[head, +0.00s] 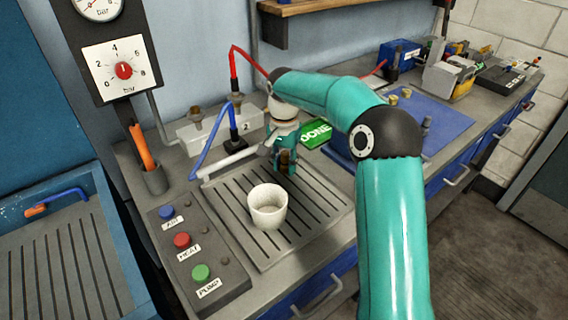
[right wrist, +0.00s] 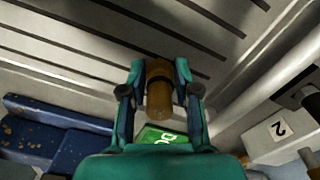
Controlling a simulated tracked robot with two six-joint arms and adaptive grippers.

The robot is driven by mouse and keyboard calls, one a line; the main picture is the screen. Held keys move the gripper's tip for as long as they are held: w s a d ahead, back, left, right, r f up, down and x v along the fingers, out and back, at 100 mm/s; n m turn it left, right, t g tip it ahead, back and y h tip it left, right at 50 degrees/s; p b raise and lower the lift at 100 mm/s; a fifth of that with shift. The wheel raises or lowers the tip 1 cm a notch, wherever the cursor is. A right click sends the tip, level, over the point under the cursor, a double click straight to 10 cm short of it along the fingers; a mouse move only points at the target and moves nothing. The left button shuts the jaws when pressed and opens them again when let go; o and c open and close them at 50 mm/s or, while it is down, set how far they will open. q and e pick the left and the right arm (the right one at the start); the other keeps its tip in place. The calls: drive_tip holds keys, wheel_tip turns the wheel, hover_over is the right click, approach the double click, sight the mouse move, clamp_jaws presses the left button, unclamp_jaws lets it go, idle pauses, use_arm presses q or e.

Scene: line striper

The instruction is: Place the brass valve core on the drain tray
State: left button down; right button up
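The brass valve core (head: 287,158) is a small brown-gold cylinder between the fingers of my right gripper (head: 284,164). In the right wrist view the core (right wrist: 159,88) sits between both fingertips (right wrist: 159,72), which are shut on it. The drain tray (head: 315,222) is a grey slatted plate on the bench; its slats also show in the right wrist view (right wrist: 110,38). My right gripper points down over the tray's back right part. The gap below the core is hard to judge. My left gripper is out of view.
A white cup (head: 268,206) stands on the tray, in front of the gripper. A button panel (head: 195,255) is to its left. Behind are a grey block with brass fittings (head: 200,130), a green DONE sign (head: 315,133) and a blue mat (head: 430,115).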

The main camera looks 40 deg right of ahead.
sight(284, 153)
drive_tip(key=o, duration=0.3)
drive_tip(key=shift+o, duration=0.2)
wheel_tip(284, 153, up, 12)
drive_tip(key=shift+r+p, duration=0.1)
drive_tip(key=shift+p, duration=0.95)
